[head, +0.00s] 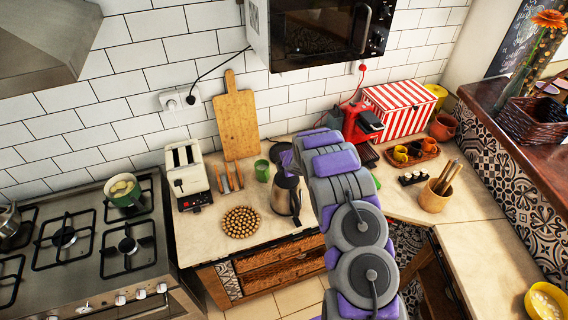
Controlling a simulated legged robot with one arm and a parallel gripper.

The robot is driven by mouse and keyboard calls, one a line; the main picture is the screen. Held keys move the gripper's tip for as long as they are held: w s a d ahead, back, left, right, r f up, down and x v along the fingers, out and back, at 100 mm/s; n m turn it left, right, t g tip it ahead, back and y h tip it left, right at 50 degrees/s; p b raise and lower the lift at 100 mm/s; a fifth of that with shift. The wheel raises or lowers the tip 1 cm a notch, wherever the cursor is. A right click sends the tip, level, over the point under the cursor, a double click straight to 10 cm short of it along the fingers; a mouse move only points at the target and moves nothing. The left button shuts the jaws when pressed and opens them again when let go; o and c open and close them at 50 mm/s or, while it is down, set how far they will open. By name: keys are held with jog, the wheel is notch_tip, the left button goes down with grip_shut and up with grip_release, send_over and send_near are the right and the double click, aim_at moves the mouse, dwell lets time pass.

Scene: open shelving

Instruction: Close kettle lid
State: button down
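The kettle (281,195) stands on the counter in the head view. It has a metallic body and a dark handle on its right side. My gripper (284,164), dark and purple, is over the top of the kettle at the far end of my purple and grey arm. My gripper and arm overlap the kettle's top, so the lid cannot be made out clearly. I cannot tell the lid's angle, whether my gripper touches it, or whether the fingers are open or shut.
A green cup (262,170) and a round brown trivet (241,222) are left of the kettle. A toaster (187,173) and a wooden board (237,118) stand farther left. A red coffee machine (363,124) is behind my arm. A microwave (325,30) hangs above.

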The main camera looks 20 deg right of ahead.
jog(key=shift+w+d+f, duration=0.15)
jog(key=shift+d+f, duration=0.05)
jog(key=shift+d, duration=0.55)
jog(key=shift+a+r, duration=0.1)
jog(key=shift+a, duration=0.4)
jog(key=shift+a+r+p, duration=0.1)
jog(key=shift+r+p, duration=0.2)
jog(key=shift+p, duration=0.1)
jog(key=shift+d+r+p, duration=0.4)
jog(key=shift+r, duration=0.2)
